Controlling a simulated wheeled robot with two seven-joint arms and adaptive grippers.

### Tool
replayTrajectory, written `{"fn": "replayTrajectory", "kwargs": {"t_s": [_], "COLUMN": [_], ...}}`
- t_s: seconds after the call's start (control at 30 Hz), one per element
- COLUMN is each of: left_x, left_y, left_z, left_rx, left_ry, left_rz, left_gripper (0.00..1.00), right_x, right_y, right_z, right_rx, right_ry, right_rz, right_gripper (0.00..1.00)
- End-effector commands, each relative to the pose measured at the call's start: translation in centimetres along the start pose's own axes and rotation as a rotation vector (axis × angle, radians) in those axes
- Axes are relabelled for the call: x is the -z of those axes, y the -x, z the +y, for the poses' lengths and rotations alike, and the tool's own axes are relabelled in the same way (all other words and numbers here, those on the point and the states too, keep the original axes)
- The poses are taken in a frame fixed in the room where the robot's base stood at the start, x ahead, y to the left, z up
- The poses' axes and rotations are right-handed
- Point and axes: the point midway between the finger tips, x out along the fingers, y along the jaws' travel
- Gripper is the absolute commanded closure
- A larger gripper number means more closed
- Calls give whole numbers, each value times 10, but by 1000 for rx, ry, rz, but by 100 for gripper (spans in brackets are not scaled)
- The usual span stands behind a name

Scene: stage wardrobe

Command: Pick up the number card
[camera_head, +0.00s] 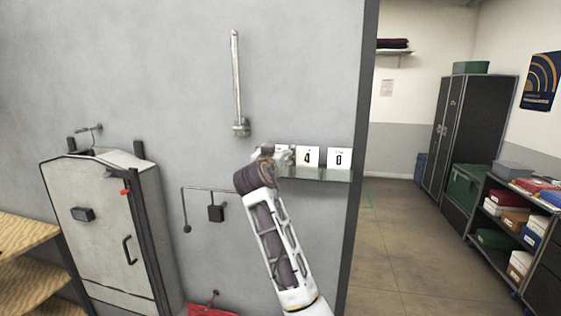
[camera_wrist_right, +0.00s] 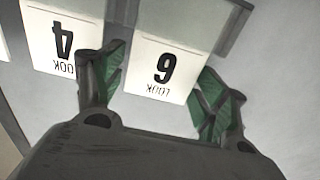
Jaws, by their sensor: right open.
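Several white number cards stand in a row on a narrow wall ledge (camera_head: 325,173). The card marked 4 (camera_head: 308,157) and the card marked 0 (camera_head: 339,159) show in the head view. My right gripper (camera_head: 280,153) is at the left end of this row and hides most of the card there. In the right wrist view, the picture is upside down, and a LOOK card with a figure like a 6 (camera_wrist_right: 163,66) lies between the open green-padded fingers of my right gripper (camera_wrist_right: 158,92). The 4 card (camera_wrist_right: 62,42) is just outside the left finger. My left gripper is not in view.
A vertical metal bar (camera_head: 236,85) is fixed to the wall above. The wall ends right of the ledge, with open floor (camera_head: 400,240) beyond.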

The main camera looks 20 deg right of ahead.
Motion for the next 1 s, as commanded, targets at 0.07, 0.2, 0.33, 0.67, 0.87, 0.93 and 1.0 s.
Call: {"fn": "replayTrajectory", "kwargs": {"t_s": [0.07,0.2,0.33,0.67,0.87,0.93,1.0], "left_x": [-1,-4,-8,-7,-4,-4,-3], "left_y": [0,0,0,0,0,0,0], "left_z": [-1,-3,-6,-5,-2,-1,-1], "left_rx": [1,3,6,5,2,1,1], "left_ry": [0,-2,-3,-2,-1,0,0], "left_rz": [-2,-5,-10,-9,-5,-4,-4], "left_gripper": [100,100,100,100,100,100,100], "right_x": [0,0,0,0,0,0,1], "right_y": [1,0,0,0,0,0,0], "right_z": [0,0,0,0,0,0,0], "right_rx": [1,0,0,0,0,0,0], "right_ry": [0,-1,0,0,0,0,-1], "right_rz": [0,0,0,0,0,0,0], "right_gripper": [27,27,27,48,48,48,48]}}
